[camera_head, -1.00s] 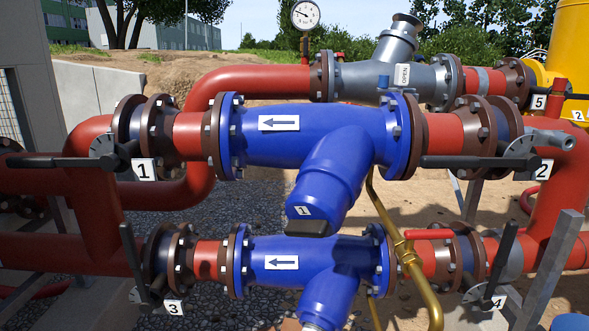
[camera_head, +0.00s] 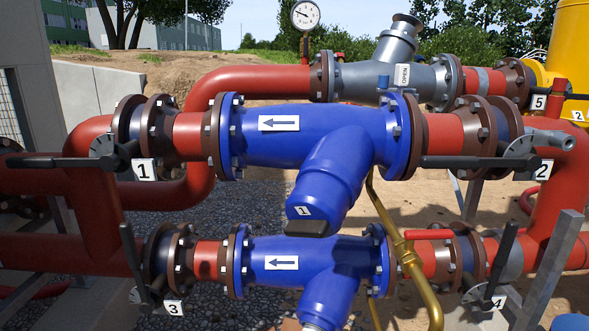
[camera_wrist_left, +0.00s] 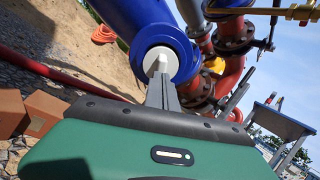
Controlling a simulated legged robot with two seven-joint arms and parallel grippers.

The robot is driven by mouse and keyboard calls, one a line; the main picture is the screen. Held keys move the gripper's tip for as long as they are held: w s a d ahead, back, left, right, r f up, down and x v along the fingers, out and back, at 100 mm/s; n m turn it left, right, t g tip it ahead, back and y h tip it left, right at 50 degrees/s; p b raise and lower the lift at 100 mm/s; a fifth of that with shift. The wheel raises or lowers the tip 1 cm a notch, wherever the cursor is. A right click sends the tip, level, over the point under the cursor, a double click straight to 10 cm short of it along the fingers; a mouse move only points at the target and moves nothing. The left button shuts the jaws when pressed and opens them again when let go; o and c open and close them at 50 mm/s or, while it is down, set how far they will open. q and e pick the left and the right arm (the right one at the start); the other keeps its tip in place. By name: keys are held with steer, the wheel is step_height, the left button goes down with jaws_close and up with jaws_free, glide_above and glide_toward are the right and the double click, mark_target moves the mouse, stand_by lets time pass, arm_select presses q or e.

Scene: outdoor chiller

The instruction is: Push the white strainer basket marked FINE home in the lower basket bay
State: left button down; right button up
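The white strainer basket (camera_wrist_left: 158,60) shows only its round white end and a raised tab, inside the round blue mouth of a bay (camera_wrist_left: 183,62) in the left wrist view. The word FINE cannot be read. My left gripper (camera_wrist_left: 161,78) has its grey fingers close together on the tab, in line with the mouth. How deep the basket sits cannot be told. Neither gripper shows in the head view.
The upper blue strainer (camera_head: 325,180) carries a dark-handled cap marked 1 above the lower one. A brass pipe (camera_head: 402,245) with a red lever runs to the right. Valve levers 3 (camera_head: 131,250) and 4 (camera_head: 503,252) flank the lower line. Brown blocks (camera_wrist_left: 40,112) lie on the gravel.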

arm_select(q)
steer(key=shift+w+d, duration=0.15)
steer(key=shift+w, duration=0.1)
steer(key=shift+x, duration=1.25)
steer(key=c, duration=1)
jaws_free()
steer(key=shift+s, duration=0.15)
